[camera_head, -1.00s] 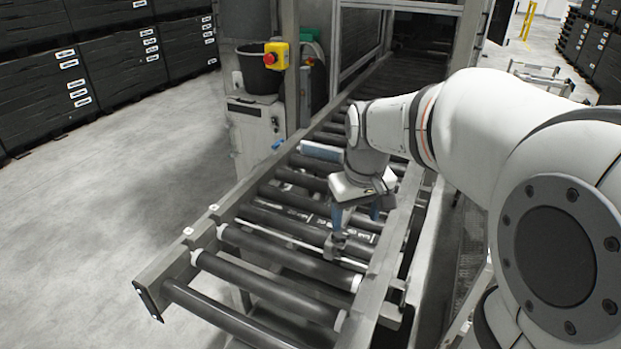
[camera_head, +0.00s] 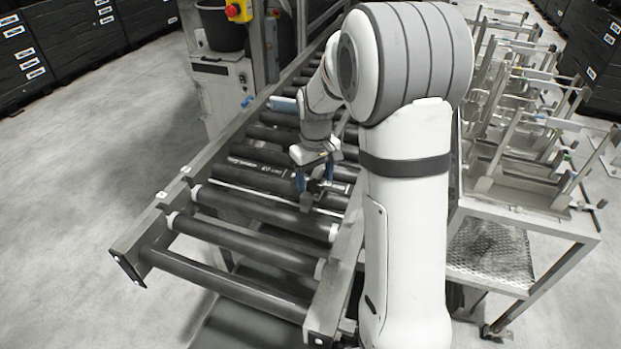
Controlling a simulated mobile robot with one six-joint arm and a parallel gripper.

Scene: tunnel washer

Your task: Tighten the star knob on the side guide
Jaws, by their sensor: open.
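My gripper (camera_head: 314,184) points down over the roller conveyor, near its right rail. Its two blue fingers are open. A small dark fitting (camera_head: 308,201) sits just below and partly between the fingertips; it may be the clamp with the star knob, but the knob's star shape cannot be made out. I cannot tell whether the fingers touch it. A pale blue bar (camera_head: 283,104) lies over the rollers behind the gripper, possibly part of the side guide. My forearm hides part of the right rail.
The roller conveyor's left rail (camera_head: 160,208) and dark rollers (camera_head: 225,282) run toward the back. A grey cabinet (camera_head: 222,95) and a red emergency stop button (camera_head: 232,11) stand at the back left. A metal trolley (camera_head: 535,225) with frames stands on the right. The left floor is clear.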

